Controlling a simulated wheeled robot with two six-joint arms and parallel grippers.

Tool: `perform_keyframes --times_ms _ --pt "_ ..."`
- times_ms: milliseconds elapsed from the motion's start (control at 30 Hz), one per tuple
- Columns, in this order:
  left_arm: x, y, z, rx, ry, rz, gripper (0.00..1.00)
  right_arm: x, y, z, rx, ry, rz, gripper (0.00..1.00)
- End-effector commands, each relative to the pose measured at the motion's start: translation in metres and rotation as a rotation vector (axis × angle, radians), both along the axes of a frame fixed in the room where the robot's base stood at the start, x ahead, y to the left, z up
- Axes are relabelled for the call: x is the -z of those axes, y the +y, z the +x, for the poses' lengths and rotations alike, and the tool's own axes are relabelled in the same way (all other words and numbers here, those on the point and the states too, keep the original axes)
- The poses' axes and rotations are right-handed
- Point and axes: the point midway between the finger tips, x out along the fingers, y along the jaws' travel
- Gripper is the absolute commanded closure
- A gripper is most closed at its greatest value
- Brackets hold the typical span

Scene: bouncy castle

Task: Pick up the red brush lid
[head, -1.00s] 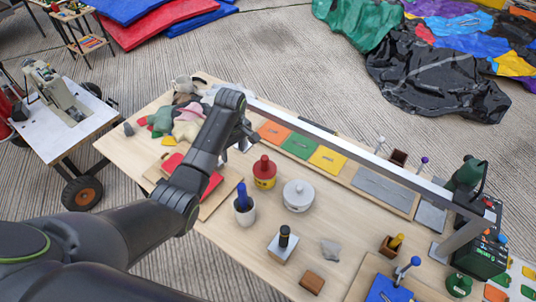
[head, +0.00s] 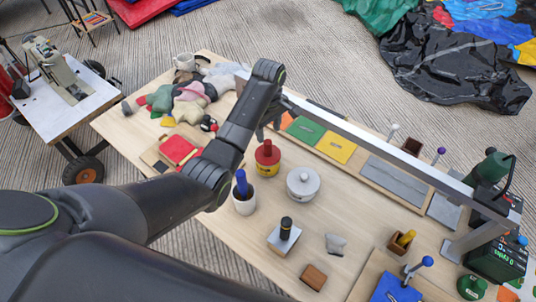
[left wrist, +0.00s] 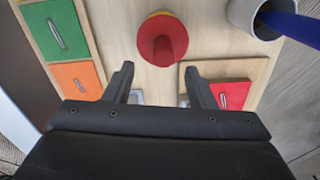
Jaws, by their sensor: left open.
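The red brush lid (head: 267,147) is a round red cap with a raised knob, on top of a red and yellow tin (head: 267,167) on the wooden table. My left gripper (head: 268,130) is just beyond the lid in the head view, partly hidden by its own arm. In the left wrist view, the two fingers of the left gripper (left wrist: 161,80) are apart with nothing between them. The red lid (left wrist: 162,38) shows ahead of the gap between the fingertips, apart from them. My right gripper is not in view.
A cup with a blue-handled tool (head: 243,196) and a white lidded pot (head: 303,186) flank the tin. A long metal bar (head: 370,150) spans the table above coloured swatches (head: 336,147). A red pad (head: 178,149) lies to the left.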

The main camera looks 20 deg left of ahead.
Motion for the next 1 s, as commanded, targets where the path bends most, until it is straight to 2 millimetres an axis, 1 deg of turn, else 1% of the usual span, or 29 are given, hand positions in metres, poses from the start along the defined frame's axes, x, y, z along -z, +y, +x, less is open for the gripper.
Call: perform_keyframes --times_ms 33,100,333,500,633,733,933,967,1000 --pt "0.006 0.0 -0.001 0.0 0.003 -0.001 0.49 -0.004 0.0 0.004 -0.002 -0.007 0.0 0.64" --pt "0.014 0.0 0.0 0.0 0.001 0.0 0.49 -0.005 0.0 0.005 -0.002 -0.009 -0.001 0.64" --pt "0.029 0.0 -0.002 0.001 0.002 0.0 0.49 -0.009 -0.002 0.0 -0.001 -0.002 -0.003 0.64" --pt "0.054 0.001 -0.005 0.001 0.004 0.001 0.49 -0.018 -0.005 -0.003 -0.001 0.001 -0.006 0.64" --pt "0.069 0.001 -0.004 0.001 0.001 0.0 0.49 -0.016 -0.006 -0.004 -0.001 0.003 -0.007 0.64" --pt "0.074 0.001 -0.004 0.001 -0.001 0.0 0.49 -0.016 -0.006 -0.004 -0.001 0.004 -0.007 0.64" --pt "0.074 0.001 -0.004 0.001 -0.001 0.0 0.49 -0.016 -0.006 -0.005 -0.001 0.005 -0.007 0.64" --pt "0.074 0.001 -0.004 0.001 -0.001 0.0 0.51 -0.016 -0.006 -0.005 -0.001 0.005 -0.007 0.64" --pt "0.074 0.001 -0.004 0.001 -0.001 0.0 0.56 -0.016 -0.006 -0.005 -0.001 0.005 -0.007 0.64"
